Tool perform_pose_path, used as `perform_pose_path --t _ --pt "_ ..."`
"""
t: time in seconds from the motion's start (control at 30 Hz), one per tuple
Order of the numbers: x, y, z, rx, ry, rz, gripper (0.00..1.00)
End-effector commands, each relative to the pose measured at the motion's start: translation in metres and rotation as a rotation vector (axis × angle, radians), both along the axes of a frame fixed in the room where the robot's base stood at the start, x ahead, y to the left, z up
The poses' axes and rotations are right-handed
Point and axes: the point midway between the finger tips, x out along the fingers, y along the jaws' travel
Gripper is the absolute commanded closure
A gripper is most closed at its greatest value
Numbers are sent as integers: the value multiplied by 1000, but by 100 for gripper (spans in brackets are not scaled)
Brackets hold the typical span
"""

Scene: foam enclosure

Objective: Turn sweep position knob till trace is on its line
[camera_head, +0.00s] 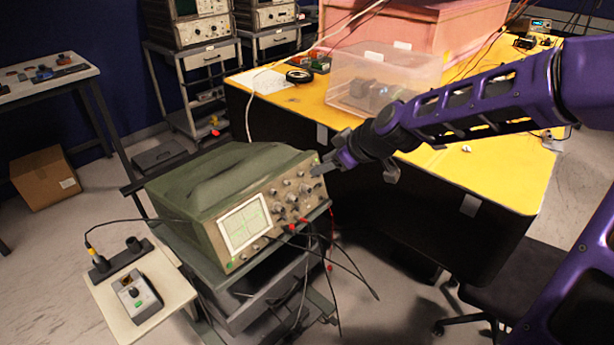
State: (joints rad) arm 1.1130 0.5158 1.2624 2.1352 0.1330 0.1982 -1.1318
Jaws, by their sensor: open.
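A green oscilloscope (215,187) stands on a cart, its front panel facing right and toward me. Its lit screen (244,225) is pale with a green trace, too small to read against a line. Several knobs (290,198) sit on the panel right of the screen. I cannot tell which one is the sweep position knob. My gripper (356,176) is open and empty at the upper right end of the panel. One finger is near the panel's upper right corner, the other is further right. I cannot tell whether the near finger touches anything.
Cables with red plugs (292,227) hang from the panel's lower edge. A yellow table (470,179) with a clear plastic box (375,82) stands behind my arm. A black chair is at lower right.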

Motion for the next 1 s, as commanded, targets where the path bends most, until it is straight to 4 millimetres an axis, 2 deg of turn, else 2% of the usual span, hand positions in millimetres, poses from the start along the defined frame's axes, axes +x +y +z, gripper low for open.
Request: perform_pose_path --t 0.2,0.5,0.73,1.0 --pt "16 16 -23 2 1 4 53" --pt "37 33 -48 2 1 2 53" --pt "46 38 -58 1 -1 0 53" --pt "47 39 -59 0 0 -1 53"
